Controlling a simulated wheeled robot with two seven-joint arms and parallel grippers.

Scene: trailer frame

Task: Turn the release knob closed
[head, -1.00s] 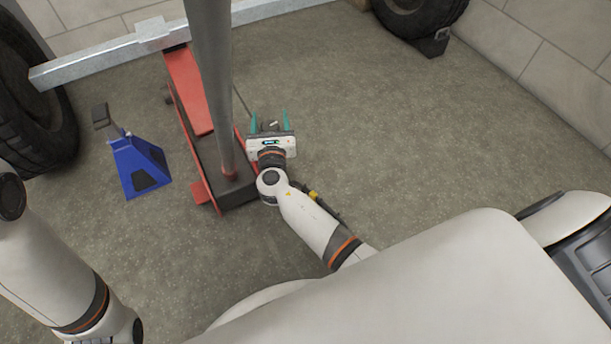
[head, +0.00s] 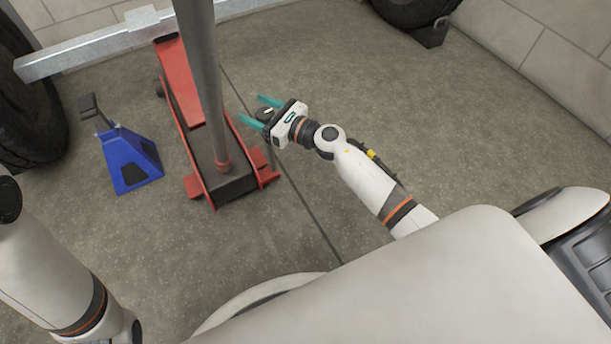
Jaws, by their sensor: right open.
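The red floor jack (head: 182,85) lies on the floor left of centre, and its grey handle pole (head: 205,90) rises from its near end. A reddish collar (head: 222,165) rings the foot of the pole. I cannot pick out the release knob for certain. My right gripper (head: 261,112) is open, its teal fingers apart and pointing left toward the pole. It is to the right of the jack and appears apart from it. Nothing is clearly held between the fingers. My left arm shows at the lower left, but its gripper is out of view.
A blue jack stand (head: 132,160) stands left of the jack. A metal trailer beam (head: 100,52) crosses behind, with a tire (head: 30,120) at the left and another tire (head: 405,8) at the top. A black wheel chock (head: 430,35) sits by that one. The floor on the right is clear.

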